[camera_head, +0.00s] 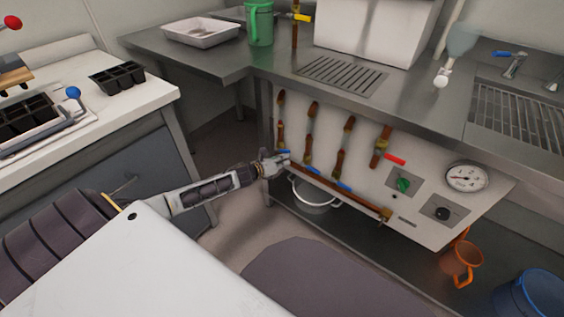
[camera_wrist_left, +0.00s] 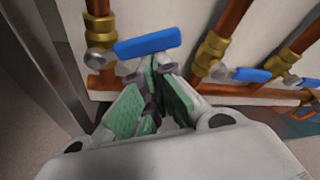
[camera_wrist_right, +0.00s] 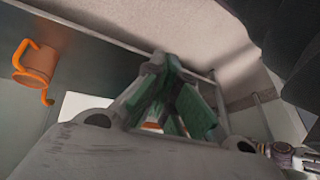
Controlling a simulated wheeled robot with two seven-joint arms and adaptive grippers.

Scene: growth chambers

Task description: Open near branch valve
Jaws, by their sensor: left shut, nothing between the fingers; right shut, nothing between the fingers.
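Copper branch pipes with blue-handled valves run down the white panel under the steel bench. The leftmost blue handle (camera_head: 284,153) lies crosswise to its pipe. It shows large in the left wrist view (camera_wrist_left: 147,43), just beyond my left fingertips. My left gripper (camera_head: 280,162) is shut and empty, right beside this handle; whether it touches cannot be told. It also shows in the left wrist view (camera_wrist_left: 163,68). Two more blue handles (camera_head: 310,169) (camera_head: 343,186) sit to the right, also crosswise. My right gripper (camera_wrist_right: 175,68) is shut and empty, away from the valves; the head view does not show it.
A red handle (camera_head: 395,159), a green knob (camera_head: 403,184) and a gauge (camera_head: 466,177) are on the panel's right. A horizontal copper pipe (camera_head: 365,203) runs along its lower edge.

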